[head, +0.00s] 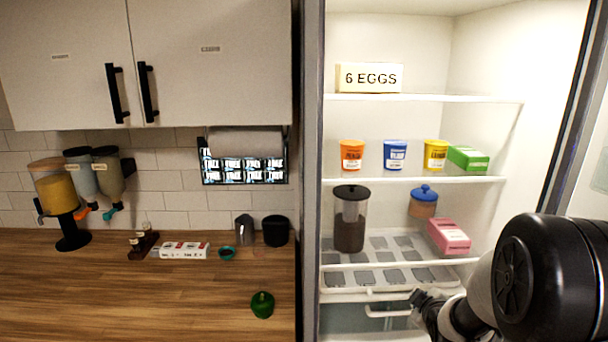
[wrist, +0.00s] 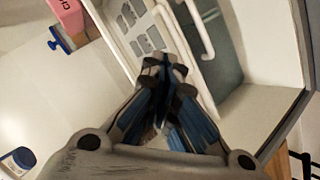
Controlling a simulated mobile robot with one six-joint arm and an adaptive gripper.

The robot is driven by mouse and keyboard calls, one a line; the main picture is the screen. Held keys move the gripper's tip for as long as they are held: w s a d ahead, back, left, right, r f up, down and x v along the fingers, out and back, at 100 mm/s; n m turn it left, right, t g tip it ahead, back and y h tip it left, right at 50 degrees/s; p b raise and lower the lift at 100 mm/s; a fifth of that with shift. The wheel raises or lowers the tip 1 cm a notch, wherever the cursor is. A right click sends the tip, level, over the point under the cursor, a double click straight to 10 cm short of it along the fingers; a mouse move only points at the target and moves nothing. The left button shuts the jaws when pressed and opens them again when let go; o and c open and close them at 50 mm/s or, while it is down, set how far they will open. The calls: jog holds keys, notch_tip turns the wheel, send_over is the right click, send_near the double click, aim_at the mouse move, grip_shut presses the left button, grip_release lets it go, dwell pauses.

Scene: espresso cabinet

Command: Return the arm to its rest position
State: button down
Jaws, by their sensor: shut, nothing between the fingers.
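My gripper (head: 424,302) is at the lower right in the head view, in front of the lower part of the open refrigerator cabinet (head: 310,200). In the wrist view my gripper (wrist: 163,68) points toward the cabinet's lower rack and drawer front. Its fingers are together and hold nothing. My arm's black joint fills the lower right of the head view and hides part of the cabinet's lower right side.
The lower shelf holds a dark-lidded canister (head: 350,220), a blue-lidded jar (head: 423,202) and a pink box (head: 449,237). A white drawer handle (head: 388,312) is close to my gripper. The wooden counter (head: 130,300) has a green jar (head: 262,305) near its front.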

jog(key=s+a+r+m+g, duration=0.2)
jog(key=s+a+r+m, duration=0.15)
jog(key=s+r, duration=0.35)
jog(key=s+a+r+m+g, duration=0.15)
jog(key=s+a+r, duration=0.3)
jog(key=s, duration=0.45)
jog(key=s+a+m+g+y, duration=0.1)
jog(key=s+a+m, duration=0.1)
jog(key=s, duration=0.8)
jog(key=s+a+m+g+y, duration=0.1)
jog(key=s+a, duration=0.4)
jog(key=s, duration=0.5)
jog(key=shift+s+r+m+g, duration=0.2)
jog(key=shift+r+m+g, duration=0.1)
jog(key=shift+m+g, duration=0.15)
jog(key=c, duration=2.4)
grip_release()
